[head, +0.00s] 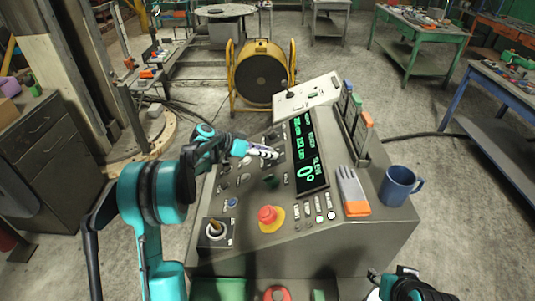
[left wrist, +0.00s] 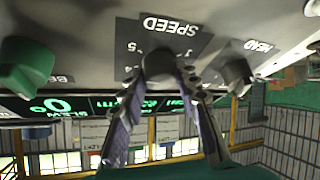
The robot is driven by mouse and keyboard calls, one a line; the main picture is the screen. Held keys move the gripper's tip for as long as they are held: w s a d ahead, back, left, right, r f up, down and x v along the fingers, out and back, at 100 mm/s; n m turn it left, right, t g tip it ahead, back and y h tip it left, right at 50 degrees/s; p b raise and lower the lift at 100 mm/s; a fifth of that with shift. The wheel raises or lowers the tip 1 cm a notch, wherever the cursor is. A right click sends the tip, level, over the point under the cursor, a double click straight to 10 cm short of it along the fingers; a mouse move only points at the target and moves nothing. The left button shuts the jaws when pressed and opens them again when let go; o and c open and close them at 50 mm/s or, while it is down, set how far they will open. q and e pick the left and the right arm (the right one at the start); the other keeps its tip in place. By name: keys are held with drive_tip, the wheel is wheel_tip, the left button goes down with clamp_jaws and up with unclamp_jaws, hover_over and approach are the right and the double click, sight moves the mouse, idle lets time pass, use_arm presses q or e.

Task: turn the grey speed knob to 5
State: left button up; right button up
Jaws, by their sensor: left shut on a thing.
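The grey speed knob (left wrist: 158,62) sits below the upside-down SPEED label (left wrist: 170,27) in the left wrist view. A 5 and another small digit show beside the knob; its pointer cannot be made out. My left gripper (left wrist: 160,80) has a finger on each side of the knob and is shut on it. In the head view the left gripper (head: 272,153) reaches over the console (head: 345,235) from the left, and the knob is hidden by its fingers. My right gripper (head: 405,287) is at the bottom edge, partly cut off; its jaws cannot be read.
A grey HEAD knob (left wrist: 237,75) and a green knob (left wrist: 25,68) flank the speed knob.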

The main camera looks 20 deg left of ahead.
use_arm(q)
drive_tip(key=shift+f+m+g+h, duration=0.1)
drive_tip(key=shift+m+g+h, duration=0.65)
drive_tip(key=shift+m, duration=1.15)
drive_tip(key=o, duration=1.2)
drive_tip(key=shift+c, duration=0.2)
drive_tip(key=shift+a, duration=0.1)
drive_tip(key=v, duration=1.2)
drive_tip(key=shift+w, duration=0.15)
